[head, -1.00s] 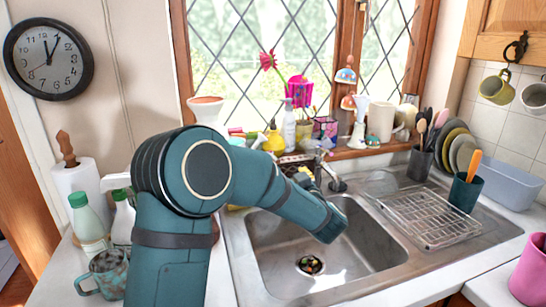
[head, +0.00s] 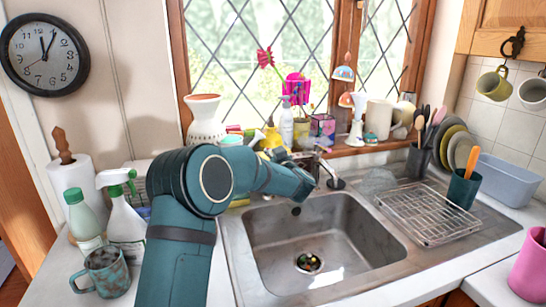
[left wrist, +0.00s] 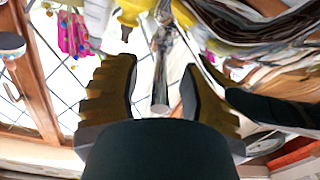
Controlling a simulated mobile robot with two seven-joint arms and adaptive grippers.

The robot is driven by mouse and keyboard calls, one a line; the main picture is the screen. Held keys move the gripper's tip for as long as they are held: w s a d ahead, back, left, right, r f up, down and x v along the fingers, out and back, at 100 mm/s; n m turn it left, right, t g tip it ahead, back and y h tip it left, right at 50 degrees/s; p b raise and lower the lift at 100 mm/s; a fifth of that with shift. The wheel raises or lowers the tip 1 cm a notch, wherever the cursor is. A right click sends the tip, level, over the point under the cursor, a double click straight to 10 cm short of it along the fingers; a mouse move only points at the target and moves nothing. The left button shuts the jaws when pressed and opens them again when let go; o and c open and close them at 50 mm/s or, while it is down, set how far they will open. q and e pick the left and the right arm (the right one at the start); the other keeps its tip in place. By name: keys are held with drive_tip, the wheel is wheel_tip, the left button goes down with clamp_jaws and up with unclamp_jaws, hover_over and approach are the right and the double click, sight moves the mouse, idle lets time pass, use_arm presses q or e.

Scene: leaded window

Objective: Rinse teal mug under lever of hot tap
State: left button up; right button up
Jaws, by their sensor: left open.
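The teal mug (head: 103,270), speckled with brown, stands upright on the counter left of the sink in the head view. The tap (head: 334,183) stands at the back edge of the sink. My left arm reaches across to it, and its forearm largely hides the gripper there. In the left wrist view my left gripper (left wrist: 158,72) is open, its yellowish fingers on either side of a chrome tap part (left wrist: 160,88). Clear gaps show beside that part. I cannot tell whether it is the hot lever. The right gripper is not in view.
The sink basin (head: 275,236) is empty except for the drain. A drying rack (head: 430,214) stands right of it. A spray bottle (head: 126,225) and a green-capped bottle (head: 85,222) stand behind the mug. Pots and bottles crowd the windowsill behind the tap.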

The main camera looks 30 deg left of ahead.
use_arm(q)
drive_tip(key=shift+c, duration=0.4)
clamp_jaws()
drive_tip(key=shift+w+r+g+p, duration=0.2)
drive_tip(key=shift+g+p, duration=0.1)
drive_tip(key=shift+p, duration=0.25)
drive_tip(key=n+g+y+p, duration=0.1)
drive_tip(key=n+g+p, duration=0.1)
drive_tip(key=p, duration=0.1)
drive_tip(key=w+n+g+y+p, duration=0.1)
drive_tip(key=p, duration=0.1)
drive_tip(key=shift+d+g+y, duration=0.3)
drive_tip(key=shift+d+g, duration=0.05)
drive_tip(key=shift+g, duration=0.05)
